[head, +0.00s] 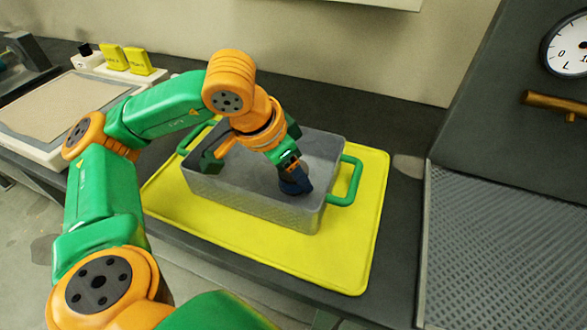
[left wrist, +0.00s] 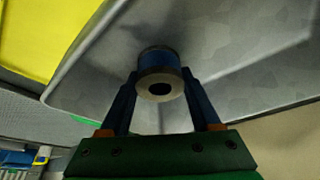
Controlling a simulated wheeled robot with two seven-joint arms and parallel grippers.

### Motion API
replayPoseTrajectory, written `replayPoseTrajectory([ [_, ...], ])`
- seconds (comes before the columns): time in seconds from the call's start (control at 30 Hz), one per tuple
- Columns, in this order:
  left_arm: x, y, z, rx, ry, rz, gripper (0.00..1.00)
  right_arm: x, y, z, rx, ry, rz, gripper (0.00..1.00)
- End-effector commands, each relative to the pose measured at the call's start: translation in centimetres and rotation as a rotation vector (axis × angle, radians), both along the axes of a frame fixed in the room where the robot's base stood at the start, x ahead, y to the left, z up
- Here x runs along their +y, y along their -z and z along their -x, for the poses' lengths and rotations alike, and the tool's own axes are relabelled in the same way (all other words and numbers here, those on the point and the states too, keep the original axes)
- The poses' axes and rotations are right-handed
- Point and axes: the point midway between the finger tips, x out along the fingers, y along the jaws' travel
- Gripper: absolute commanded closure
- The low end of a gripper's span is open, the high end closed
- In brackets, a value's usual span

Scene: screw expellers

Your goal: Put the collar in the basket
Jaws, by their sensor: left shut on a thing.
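The grey metal basket (head: 255,206) with green handles stands on a yellow mat (head: 345,235) in the head view. My left gripper (head: 292,178) reaches down into the right part of the basket. In the left wrist view the gripper (left wrist: 162,92) is shut on the collar (left wrist: 160,62), a short blue ring with a pale metal end face and a dark bore. The collar is between the fingertips, with the grey basket surface (left wrist: 245,70) behind it. I cannot tell whether the collar touches the basket floor. My right gripper is not in view.
A white-edged tray (head: 50,105) is at the left, with yellow blocks (head: 125,60) behind it. At the right stands a dark machine with a gauge (head: 568,45) and a grated surface (head: 500,250). The dark bench behind the basket is clear.

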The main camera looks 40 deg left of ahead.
Motion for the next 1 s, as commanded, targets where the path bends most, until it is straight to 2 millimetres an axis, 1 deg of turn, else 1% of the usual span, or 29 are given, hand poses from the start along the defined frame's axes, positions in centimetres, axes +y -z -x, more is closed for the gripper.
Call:
replayPoseTrajectory([
  [0.03, 0.0, 0.2, 0.0, 0.0, 0.0, 0.0, 0.34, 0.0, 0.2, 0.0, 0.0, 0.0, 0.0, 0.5],
  [0.13, 0.0, 0.1, 0.0, 0.0, 0.0, 0.0, 0.07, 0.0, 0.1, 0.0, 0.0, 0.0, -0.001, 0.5],
  [0.4, 0.0, 0.0, 0.0, 0.0, 0.0, 0.0, 0.07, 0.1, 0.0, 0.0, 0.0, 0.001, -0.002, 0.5],
  [0.47, 0.0, -0.5, 0.0, 0.0, 0.0, 0.0, 0.07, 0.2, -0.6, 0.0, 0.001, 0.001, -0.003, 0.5],
  [0.57, 0.2, -2.1, 0.5, -0.005, -0.001, 0.001, 0.07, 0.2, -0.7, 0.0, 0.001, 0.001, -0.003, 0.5],
  [0.7, 0.7, -6.1, 2.0, -0.007, 0.0, 0.002, 0.07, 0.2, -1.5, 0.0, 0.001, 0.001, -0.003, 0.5],
  [0.8, 1.0, -8.6, 3.0, -0.004, 0.0, 0.003, 0.07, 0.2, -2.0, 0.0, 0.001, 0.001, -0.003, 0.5],
  [0.9, 1.3, -10.4, 3.8, -0.004, 0.001, 0.001, 0.07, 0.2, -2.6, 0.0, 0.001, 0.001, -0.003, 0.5],
  [1.0, 1.5, -11.3, 4.2, -0.002, 0.0, 0.001, 0.07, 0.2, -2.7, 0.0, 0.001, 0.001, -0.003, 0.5],
])
